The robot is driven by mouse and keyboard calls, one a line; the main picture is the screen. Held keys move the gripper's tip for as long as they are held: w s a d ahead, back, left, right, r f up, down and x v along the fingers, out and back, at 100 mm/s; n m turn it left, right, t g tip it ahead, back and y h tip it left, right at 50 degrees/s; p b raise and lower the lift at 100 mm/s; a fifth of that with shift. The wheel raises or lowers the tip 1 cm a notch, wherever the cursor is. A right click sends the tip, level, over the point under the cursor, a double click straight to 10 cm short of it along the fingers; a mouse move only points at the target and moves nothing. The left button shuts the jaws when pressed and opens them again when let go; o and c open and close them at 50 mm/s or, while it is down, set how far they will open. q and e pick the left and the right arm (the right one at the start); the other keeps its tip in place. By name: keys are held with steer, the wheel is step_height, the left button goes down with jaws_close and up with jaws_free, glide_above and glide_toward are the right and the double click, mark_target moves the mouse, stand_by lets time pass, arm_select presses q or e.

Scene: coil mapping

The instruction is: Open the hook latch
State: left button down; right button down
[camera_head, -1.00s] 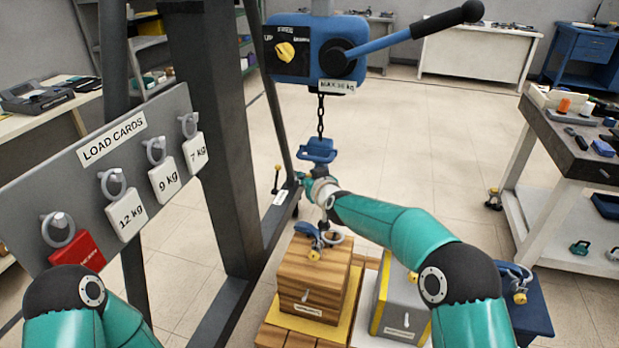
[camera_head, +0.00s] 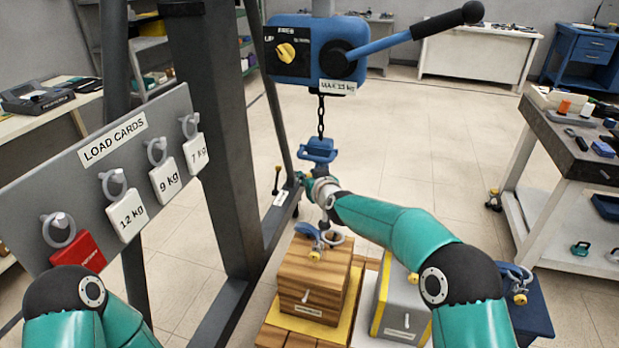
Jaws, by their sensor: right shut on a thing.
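The hoist hook (camera_head: 328,217) hangs by a chain below a blue hook block (camera_head: 319,150), just above the wooden load. My right gripper (camera_head: 308,182) is shut on the hook, just under the block. My own wrist and forearm cover much of it, so the latch cannot be made out clearly. The wooden box (camera_head: 305,290) below has a blue shackle piece and a pale ring (camera_head: 338,238) on top, close to the hook tip; I cannot tell whether they touch. Only the elbow of my left arm shows at the lower left; its gripper is out of view.
The blue hoist body (camera_head: 300,50) has a yellow selector knob and a long lever (camera_head: 410,36). A load cards board (camera_head: 100,170) stands at left beside a dark post (camera_head: 215,130). A grey box (camera_head: 400,305) and a dark blue box (camera_head: 530,310) stand right of the wooden one.

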steer(key=shift+w+d+r, duration=0.1)
steer(key=shift+r, duration=0.25)
steer(key=c, duration=1.2)
jaws_free()
steer(key=shift+o, duration=1.1)
steer(key=shift+f, duration=0.15)
steer(key=shift+o, duration=0.2)
steer(key=shift+f, duration=0.1)
steer(key=v, duration=1.2)
steer(key=shift+f, duration=0.15)
